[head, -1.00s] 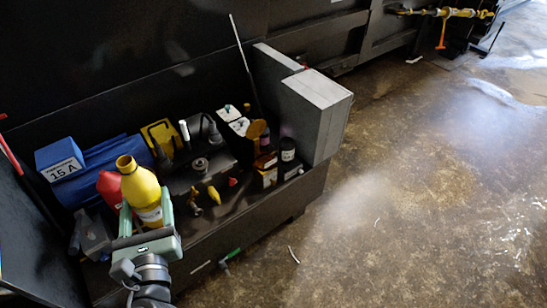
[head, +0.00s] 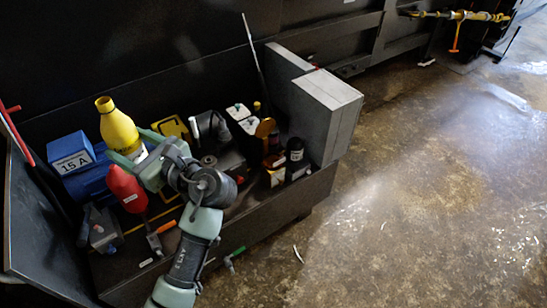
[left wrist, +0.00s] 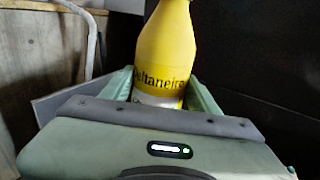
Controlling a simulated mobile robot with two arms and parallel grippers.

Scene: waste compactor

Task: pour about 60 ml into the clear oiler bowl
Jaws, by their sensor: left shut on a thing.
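A yellow bottle (head: 117,128) with a pale label band is held near its lower part by my left gripper (head: 134,147), at the left of the head view. It is roughly upright, leaning slightly left in the picture. In the left wrist view, the yellow bottle (left wrist: 167,45) stands between the two green fingers of the left gripper (left wrist: 163,92); its top is cut off. I cannot pick out the clear oiler bowl with certainty; my left arm covers part of the bench. My right gripper is not in view.
A red bottle (head: 127,188) is close below the yellow one. A blue box marked 15 A (head: 72,153) stands left. White-capped containers (head: 240,122), an amber item (head: 265,128) and a dark bottle (head: 294,155) stand right, before a grey box (head: 325,110). The floor right is open.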

